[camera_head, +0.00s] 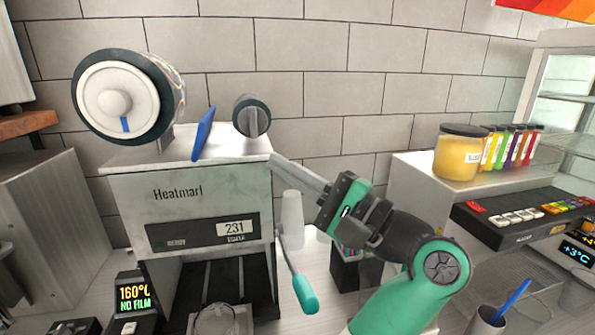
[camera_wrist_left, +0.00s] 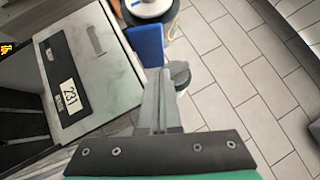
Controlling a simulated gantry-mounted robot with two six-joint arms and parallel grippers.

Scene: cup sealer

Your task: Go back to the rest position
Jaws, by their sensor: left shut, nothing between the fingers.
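My left gripper (camera_head: 277,163) is shut and empty. Its fingertips point left, by the upper right edge of the cup sealer (camera_head: 190,190). In the left wrist view the fingers of my left gripper (camera_wrist_left: 158,75) lie together, beside the sealer's top (camera_wrist_left: 107,52). I cannot tell whether they touch it. The sealer carries a large film roll (camera_head: 112,95), a small roller (camera_head: 252,116) and a blue plate (camera_head: 203,134) on top. Its lever with a green grip (camera_head: 305,294) hangs down at its right side. My right gripper is not in view.
A clear cup (camera_head: 213,320) is at the sealer's base. White stacked cups (camera_head: 292,218) stand behind my arm. A yellow jar (camera_head: 460,153) and several coloured bottles stand on the right cabinet. A cup with a blue straw (camera_head: 487,322) is at the lower right.

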